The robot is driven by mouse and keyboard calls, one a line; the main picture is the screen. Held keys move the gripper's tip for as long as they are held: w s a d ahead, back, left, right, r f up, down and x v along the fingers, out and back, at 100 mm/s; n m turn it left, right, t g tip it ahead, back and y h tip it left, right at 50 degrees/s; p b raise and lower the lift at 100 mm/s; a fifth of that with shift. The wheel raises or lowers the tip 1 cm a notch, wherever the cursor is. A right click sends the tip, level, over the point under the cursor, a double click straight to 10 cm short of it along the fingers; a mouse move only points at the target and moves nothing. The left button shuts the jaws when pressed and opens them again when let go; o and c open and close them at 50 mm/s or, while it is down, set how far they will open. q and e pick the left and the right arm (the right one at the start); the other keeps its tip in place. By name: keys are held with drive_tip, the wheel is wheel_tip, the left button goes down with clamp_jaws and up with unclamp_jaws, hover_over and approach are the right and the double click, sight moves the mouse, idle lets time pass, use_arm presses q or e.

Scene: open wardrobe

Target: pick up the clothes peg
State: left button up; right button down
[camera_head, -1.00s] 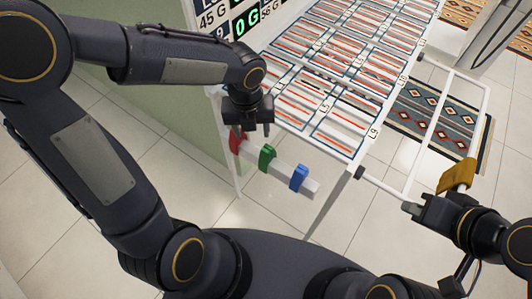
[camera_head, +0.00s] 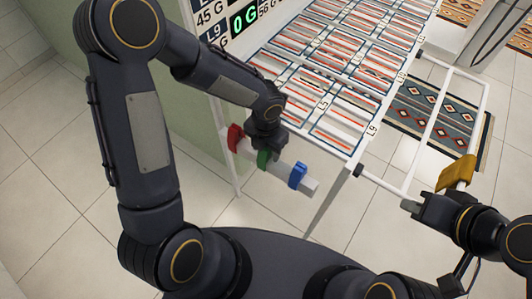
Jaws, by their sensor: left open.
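Three clothes pegs sit on a white bar (camera_head: 309,188) at the side of the rack: a red peg (camera_head: 235,138), a green peg (camera_head: 263,158) and a blue peg (camera_head: 297,175). My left gripper (camera_head: 268,151) is open, pointing down right at the green peg, and hides its upper part. Whether its fingers touch the peg is unclear. My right gripper (camera_head: 413,205) is by the white rail at the right, near a mustard-yellow item (camera_head: 456,172); its finger gap is not clear.
A white rack (camera_head: 340,100) with striped panels and labels stands behind the bar. A number board (camera_head: 240,22) is at its upper left, beside a green wall panel (camera_head: 185,95). A patterned rug (camera_head: 425,115) lies beyond the rail. The tiled floor is clear at left.

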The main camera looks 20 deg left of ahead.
use_arm(q)
drive_tip(key=c, duration=1)
drive_tip(key=shift+c, duration=0.2)
